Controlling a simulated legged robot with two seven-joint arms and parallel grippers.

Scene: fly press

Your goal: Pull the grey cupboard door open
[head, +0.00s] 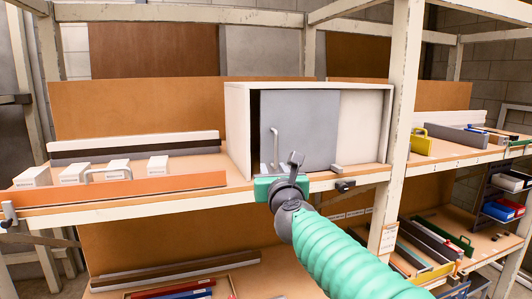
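The white cupboard (238,125) stands on the upper shelf board in the middle of the head view. Its grey door (310,125) has an upright pale bar handle (275,145) near its left side. A narrow dark gap shows left of the door. My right gripper (280,167) is in front of the lower part of the door, just below and by the handle. Its fingers look apart, and I see nothing held in it. The gripper hides the lower end of the handle, so I cannot tell whether they touch. My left gripper is out of view.
White blocks (74,174) and an orange strip (130,192) lie on the shelf at left. A white rack post (396,130) stands right of the cupboard. A small dark clamp (345,186) sits on the shelf edge. A yellow-handled tool (421,143) lies at right.

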